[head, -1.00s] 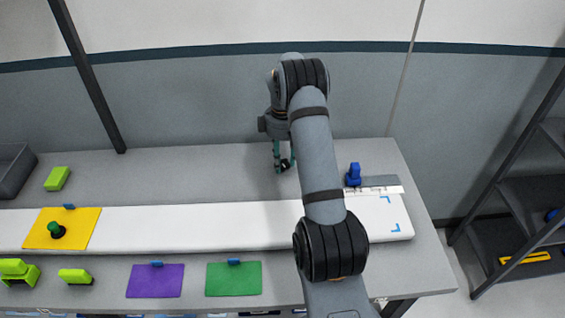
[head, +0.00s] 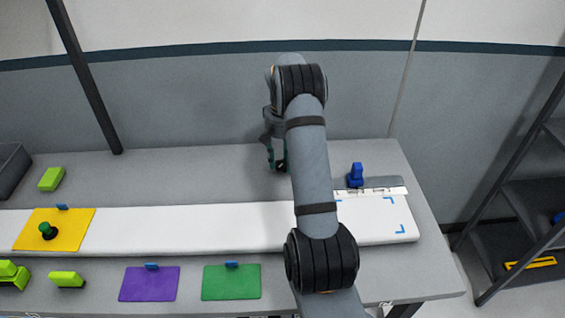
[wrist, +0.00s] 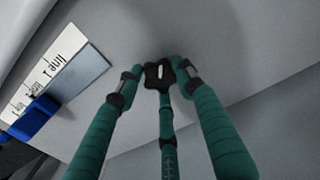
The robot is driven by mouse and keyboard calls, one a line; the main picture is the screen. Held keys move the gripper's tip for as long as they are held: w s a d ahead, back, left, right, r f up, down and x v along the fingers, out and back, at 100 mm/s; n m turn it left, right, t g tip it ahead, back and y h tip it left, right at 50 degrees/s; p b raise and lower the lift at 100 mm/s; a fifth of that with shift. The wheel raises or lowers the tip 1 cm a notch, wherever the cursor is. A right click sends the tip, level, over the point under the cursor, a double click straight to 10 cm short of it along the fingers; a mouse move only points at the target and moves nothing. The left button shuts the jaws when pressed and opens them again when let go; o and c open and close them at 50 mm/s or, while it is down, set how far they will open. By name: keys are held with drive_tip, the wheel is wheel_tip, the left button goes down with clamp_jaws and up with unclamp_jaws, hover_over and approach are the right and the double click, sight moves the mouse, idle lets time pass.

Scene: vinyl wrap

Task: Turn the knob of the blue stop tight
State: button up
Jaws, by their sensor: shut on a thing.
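The blue stop (head: 356,174) stands upright at the right end of the table, by the back edge of the white board (head: 390,218). In the wrist view its blue part (wrist: 37,119) is at the left, beside a marked scale. My gripper (head: 277,167) is over the rear of the table, left of the stop and apart from it. Its teal fingers are shut around a black lobed knob (wrist: 159,75) with a pale mark on top. The knob appears separate from the stop; whether it touches the table is unclear.
A grey plate (wrist: 80,75) lies along the scale. A yellow mat (head: 75,238) with a green-topped knob piece lies at the left on the board. Purple (head: 150,284) and green (head: 231,282) mats lie in front.

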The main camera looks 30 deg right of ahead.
drive_tip(key=m+b, duration=0.1)
drive_tip(key=m, duration=0.4)
drive_tip(key=shift+m+b, duration=0.3)
drive_tip(key=shift+b, duration=0.05)
drive_tip(key=m+b, duration=0.1)
drive_tip(key=m, duration=0.3)
drive_tip(key=shift+m, duration=0.3)
drive_tip(key=o, duration=1.2)
drive_tip(key=shift+c, duration=0.2)
wheel_tip(320, 180, up, 12)
